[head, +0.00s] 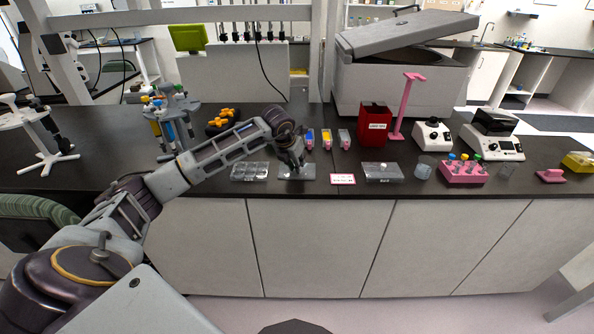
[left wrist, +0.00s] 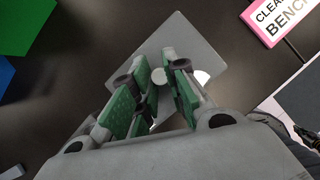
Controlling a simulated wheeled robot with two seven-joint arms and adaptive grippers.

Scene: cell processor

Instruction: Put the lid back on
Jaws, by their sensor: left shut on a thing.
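A flat grey, square lid (head: 307,174) is at the front of the black bench, just right of a clear multi-well plate (head: 250,172). My left gripper (head: 297,168) points down over the lid. In the left wrist view the lid (left wrist: 203,55) lies beneath the green-padded fingers (left wrist: 160,80), which are shut on it near a small pale knob. Whether the lid rests on the bench or is slightly raised, I cannot tell. The wells of the plate face up, uncovered.
A pink-edged sign (head: 342,179) and a clear box (head: 382,173) stand right of the lid. Behind are small coloured bottles (head: 326,138) and a red bin (head: 374,125). A pipette stand (head: 176,115) is at back left. A pink tube rack (head: 463,172) is farther right.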

